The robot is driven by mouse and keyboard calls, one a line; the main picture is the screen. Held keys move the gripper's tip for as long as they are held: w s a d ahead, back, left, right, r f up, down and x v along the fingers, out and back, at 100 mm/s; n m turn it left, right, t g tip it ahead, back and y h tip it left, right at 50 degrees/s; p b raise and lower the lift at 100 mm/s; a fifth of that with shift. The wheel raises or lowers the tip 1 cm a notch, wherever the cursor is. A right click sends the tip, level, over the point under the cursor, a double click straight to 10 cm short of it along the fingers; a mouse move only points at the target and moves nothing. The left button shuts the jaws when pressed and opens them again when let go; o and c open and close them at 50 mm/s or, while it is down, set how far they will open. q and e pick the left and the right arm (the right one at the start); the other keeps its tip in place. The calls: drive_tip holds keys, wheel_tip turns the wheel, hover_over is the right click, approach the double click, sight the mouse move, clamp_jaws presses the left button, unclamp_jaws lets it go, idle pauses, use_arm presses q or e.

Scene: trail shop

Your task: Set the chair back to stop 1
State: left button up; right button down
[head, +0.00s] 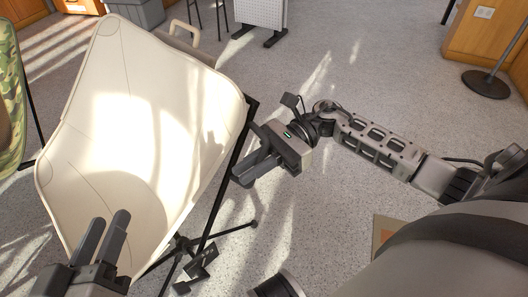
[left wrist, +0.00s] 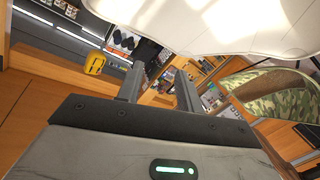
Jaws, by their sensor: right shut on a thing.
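The chair (head: 150,120) is a cream sling seat on a thin black frame with feet on the floor; it fills the left of the head view, tilted. Its pale underside or edge (left wrist: 210,25) crosses the top of the left wrist view. My right gripper (head: 246,168) is at the chair's right side, shut on its black frame; the exact contact is partly hidden by the fingers. My left gripper (head: 106,222) is in front of the lower part of the cream fabric, its fingers apart with nothing between them. No marking that reads stop 1 shows.
A camouflage chair (head: 10,100) stands close at the far left. A white pegboard stand (head: 262,14), a grey bin (head: 138,12) and a post with a round base (head: 486,84) stand further back. A tan-edged mat (head: 388,232) lies at lower right. The speckled floor between is clear.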

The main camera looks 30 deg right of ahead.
use_arm(q)
drive_tip(key=shift+s+a+f+m+g+y+p, duration=0.25)
drive_tip(key=shift+a+f+m+g+y+p, duration=0.3)
drive_tip(key=shift+p, duration=0.45)
use_arm(e)
drive_tip(key=shift+h, duration=0.8)
drive_tip(key=a, duration=0.1)
drive_tip(key=a+r, duration=0.1)
drive_tip(key=a, duration=0.1)
drive_tip(key=s+a+r, duration=0.1)
drive_tip(key=a, duration=0.1)
drive_tip(key=shift+s, duration=0.1)
use_arm(q)
drive_tip(key=shift+d+f, duration=0.1)
drive_tip(key=shift+d, duration=0.05)
use_arm(e)
drive_tip(key=c, duration=1.5)
unclamp_jaws()
drive_tip(key=shift+d, duration=0.1)
drive_tip(key=shift+o, duration=0.2)
drive_tip(key=shift+d, duration=0.1)
use_arm(q)
drive_tip(key=shift+f+y+p, duration=0.1)
drive_tip(key=shift+y+p, duration=0.15)
drive_tip(key=shift+p, duration=0.3)
use_arm(e)
drive_tip(key=s+v, duration=0.1)
drive_tip(key=v, duration=1.4)
drive_tip(key=shift+w+d, duration=0.35)
